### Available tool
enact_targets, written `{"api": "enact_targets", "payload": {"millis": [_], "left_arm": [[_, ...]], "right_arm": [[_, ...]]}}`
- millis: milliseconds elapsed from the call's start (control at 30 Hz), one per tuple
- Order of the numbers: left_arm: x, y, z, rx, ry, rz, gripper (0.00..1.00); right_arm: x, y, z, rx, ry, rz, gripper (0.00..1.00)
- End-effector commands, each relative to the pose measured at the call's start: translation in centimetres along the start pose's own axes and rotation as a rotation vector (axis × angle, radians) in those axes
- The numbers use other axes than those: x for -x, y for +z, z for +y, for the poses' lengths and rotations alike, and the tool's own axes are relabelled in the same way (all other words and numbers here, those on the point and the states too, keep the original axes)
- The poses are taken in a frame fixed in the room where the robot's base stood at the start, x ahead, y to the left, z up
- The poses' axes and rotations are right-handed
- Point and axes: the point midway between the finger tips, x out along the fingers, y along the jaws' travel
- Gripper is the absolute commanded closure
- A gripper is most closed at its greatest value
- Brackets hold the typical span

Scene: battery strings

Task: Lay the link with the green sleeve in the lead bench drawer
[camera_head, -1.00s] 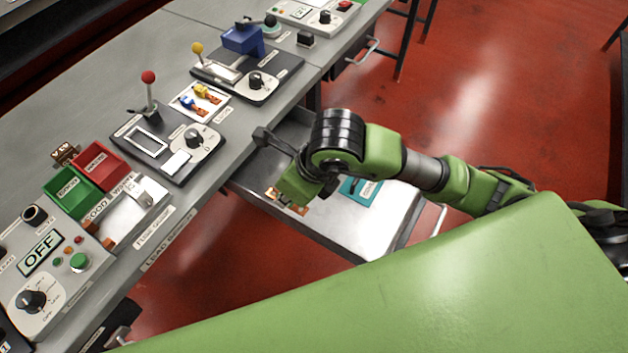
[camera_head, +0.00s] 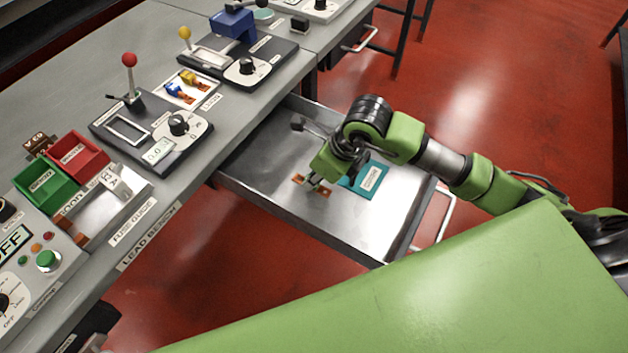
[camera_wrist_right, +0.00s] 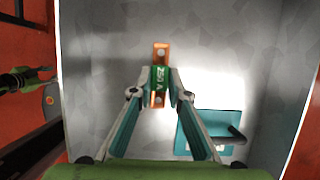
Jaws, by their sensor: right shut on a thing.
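The link with the green sleeve (camera_wrist_right: 160,76) is a copper strip with holed ends and a green middle. My right gripper (camera_wrist_right: 160,88) is shut on its green sleeve. In the head view the link's copper ends (camera_head: 299,179) show just beyond my right gripper (camera_head: 314,180), over the inside of the drawer. The lead bench drawer (camera_head: 270,195) is pulled open, with a bare metal floor. I cannot tell whether the link touches the floor. My left gripper does not show in the head view; a dark gripper-like part (camera_wrist_right: 40,75) shows at the left edge of the wrist view.
A teal labelled piece (camera_head: 371,178) with a dark handle lies in the drawer, right of the link; it also shows in the wrist view (camera_wrist_right: 228,124). The drawer floor around the link is clear. On the bench stand red and green bins (camera_head: 46,185) and testers.

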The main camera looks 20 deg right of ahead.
Motion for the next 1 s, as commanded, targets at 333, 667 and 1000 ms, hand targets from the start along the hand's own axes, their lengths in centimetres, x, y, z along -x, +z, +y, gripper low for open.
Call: {"api": "enact_targets", "payload": {"millis": [333, 667, 1000], "left_arm": [[-0.2, 0.1, 0.0, 0.001, -0.001, -0.002, 0.62], [-0.1, 0.2, 0.0, 0.001, -0.001, -0.004, 0.62], [-0.1, 0.2, 0.0, 0.001, 0.000, -0.004, 0.62]], "right_arm": [[-0.2, 0.0, 0.0, 0.001, 0.000, -0.001, 0.79], [-0.1, 0.0, 0.0, 0.000, 0.000, -0.001, 0.67], [3.5, 0.1, -0.1, 0.003, -0.004, -0.004, 0.67]]}}
